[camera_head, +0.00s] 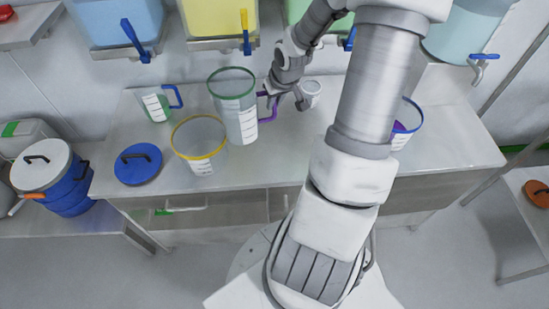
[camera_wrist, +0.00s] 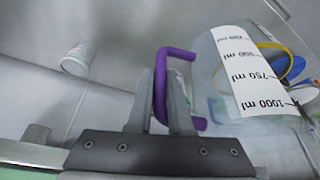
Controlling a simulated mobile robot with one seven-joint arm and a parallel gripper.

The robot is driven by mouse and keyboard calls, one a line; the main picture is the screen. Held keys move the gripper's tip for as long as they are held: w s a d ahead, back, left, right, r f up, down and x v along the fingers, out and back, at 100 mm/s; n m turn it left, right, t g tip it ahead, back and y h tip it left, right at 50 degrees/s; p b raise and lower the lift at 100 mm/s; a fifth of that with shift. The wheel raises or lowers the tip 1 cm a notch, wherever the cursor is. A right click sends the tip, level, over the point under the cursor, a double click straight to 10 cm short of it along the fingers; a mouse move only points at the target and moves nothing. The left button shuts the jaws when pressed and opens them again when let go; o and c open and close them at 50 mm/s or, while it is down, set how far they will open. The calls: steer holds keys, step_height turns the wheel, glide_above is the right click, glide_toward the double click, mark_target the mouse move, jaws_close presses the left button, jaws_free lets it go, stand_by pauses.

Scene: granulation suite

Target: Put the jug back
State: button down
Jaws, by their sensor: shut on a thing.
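A clear jug (camera_head: 238,122) with a green rim, a white scale label and a purple handle stands upright at or just above the steel bench (camera_head: 290,165); I cannot tell whether its base touches. My gripper (camera_head: 272,98) is on its right side. In the wrist view the fingers of my gripper (camera_wrist: 162,105) are closed around the purple handle (camera_wrist: 161,80), with the jug's label (camera_wrist: 247,75) to the right. A smaller jug (camera_head: 154,107) with a green label and blue handle stands to the left on the bench.
A yellow-rimmed clear container (camera_head: 200,148) stands in front of the jug. A blue lid (camera_head: 138,164) lies at the left. A small white cup (camera_head: 312,92) is right of my gripper. A blue-rimmed container (camera_head: 405,125) is partly behind my arm. Tanks with taps (camera_head: 140,45) line the back.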

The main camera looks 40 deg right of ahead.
steer(key=s+d+f+m+h, duration=0.1)
steer(key=s+d+f+m, duration=0.15)
steer(key=s+d, duration=1.4)
steer(key=w+a+f+b, duration=0.7)
steer(key=w+f+b, duration=0.1)
steer(key=f, duration=0.3)
steer(key=shift+w+a+f, duration=0.2)
steer(key=shift+a, duration=0.05)
steer(key=shift+f, duration=0.15)
steer(key=c, duration=0.8)
jaws_free()
steer(key=shift+c, duration=0.2)
